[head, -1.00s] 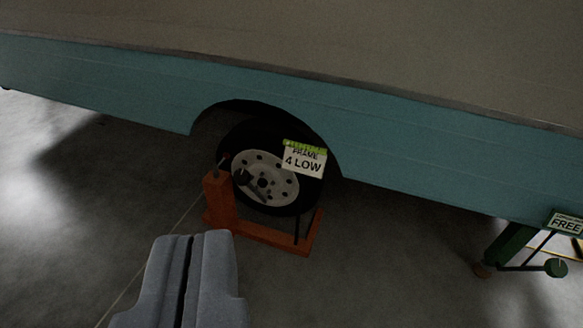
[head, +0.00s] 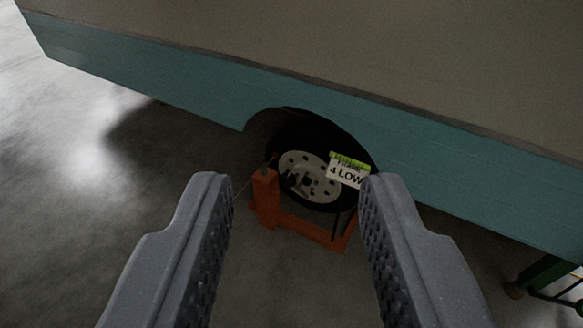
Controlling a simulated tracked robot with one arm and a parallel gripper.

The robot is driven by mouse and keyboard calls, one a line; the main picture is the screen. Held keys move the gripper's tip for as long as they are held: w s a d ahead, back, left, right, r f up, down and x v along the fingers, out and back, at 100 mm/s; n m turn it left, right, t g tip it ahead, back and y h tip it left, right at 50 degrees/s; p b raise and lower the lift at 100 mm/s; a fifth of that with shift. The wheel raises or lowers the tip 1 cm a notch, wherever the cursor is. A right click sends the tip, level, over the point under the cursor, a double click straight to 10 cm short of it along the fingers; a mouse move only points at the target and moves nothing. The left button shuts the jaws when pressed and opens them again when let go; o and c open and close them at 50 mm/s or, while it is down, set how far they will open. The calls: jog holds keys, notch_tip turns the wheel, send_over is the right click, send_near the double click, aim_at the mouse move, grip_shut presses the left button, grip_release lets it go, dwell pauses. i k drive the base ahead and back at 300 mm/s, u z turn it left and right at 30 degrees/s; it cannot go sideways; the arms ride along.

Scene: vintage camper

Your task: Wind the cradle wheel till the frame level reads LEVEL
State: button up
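The orange cradle (head: 313,229) stands on the floor under the camper's wheel (head: 310,177), in the wheel arch. A dark crank or hand wheel (head: 302,183) shows in front of the pale wheel hub, but its shape is hard to make out. The frame level sign (head: 346,174), a white card with a green top, reads "4 LOW". My gripper (head: 294,190) is open and empty, its two grey fingers wide apart in the foreground. The cradle and wheel appear between the fingers, farther off. The right finger comes close to the sign's edge in the picture.
The teal camper side (head: 180,82) slopes across the view above the cradle. A green stand (head: 540,275) is partly in view at the right edge. A thin line runs from the orange post toward the left finger. The concrete floor (head: 75,190) at left is clear.

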aim_at(289, 180)
jog(key=z, duration=0.15)
jog(key=i, duration=2.2)
jog(key=u, duration=0.4)
